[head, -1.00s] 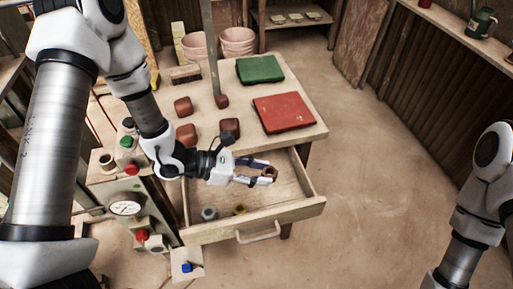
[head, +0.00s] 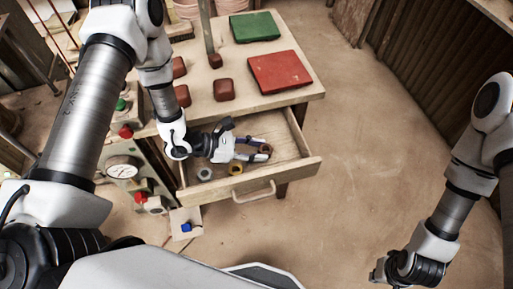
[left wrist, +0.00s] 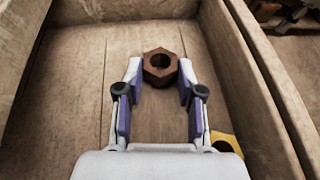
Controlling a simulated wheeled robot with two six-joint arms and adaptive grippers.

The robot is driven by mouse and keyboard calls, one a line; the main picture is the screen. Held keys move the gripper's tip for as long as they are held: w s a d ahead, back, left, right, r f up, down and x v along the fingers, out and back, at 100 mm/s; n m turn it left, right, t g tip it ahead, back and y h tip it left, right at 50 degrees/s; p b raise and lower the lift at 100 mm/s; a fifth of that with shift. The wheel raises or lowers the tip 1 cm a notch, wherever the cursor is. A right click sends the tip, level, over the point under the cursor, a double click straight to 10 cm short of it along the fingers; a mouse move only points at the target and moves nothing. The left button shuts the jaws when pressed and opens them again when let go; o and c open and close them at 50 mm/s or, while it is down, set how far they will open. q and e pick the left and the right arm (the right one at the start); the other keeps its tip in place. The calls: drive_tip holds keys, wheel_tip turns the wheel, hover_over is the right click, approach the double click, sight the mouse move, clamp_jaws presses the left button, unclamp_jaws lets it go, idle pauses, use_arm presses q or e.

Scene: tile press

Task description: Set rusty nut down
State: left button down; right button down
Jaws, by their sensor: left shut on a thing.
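The rusty nut (head: 265,149) is a brown hexagonal ring inside the open wooden drawer (head: 290,174). In the left wrist view the rusty nut (left wrist: 160,67) sits between my left fingertips, with its hole facing the camera. My left gripper (head: 259,151) is shut on it, low in the drawer; it also shows in the left wrist view (left wrist: 159,78). I cannot tell whether the nut touches the drawer floor. My right gripper (head: 385,273) is at the bottom right, away from the table, and its fingers are not clear.
A yellow nut (head: 237,169) and a grey nut (head: 204,174) lie in the drawer's front left. The yellow nut (left wrist: 226,142) is close to my left gripper. Drawer walls surround the gripper. A red tile (head: 280,72), a green tile (head: 254,26) and several brown blocks are on the tabletop.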

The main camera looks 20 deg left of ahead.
use_arm(q)
drive_tip(key=c, duration=0.7)
unclamp_jaws()
drive_tip(key=shift+w+f, duration=0.1)
drive_tip(key=shift+a+r, duration=0.15)
drive_tip(key=shift+r, duration=0.1)
drive_tip(key=v, duration=0.7)
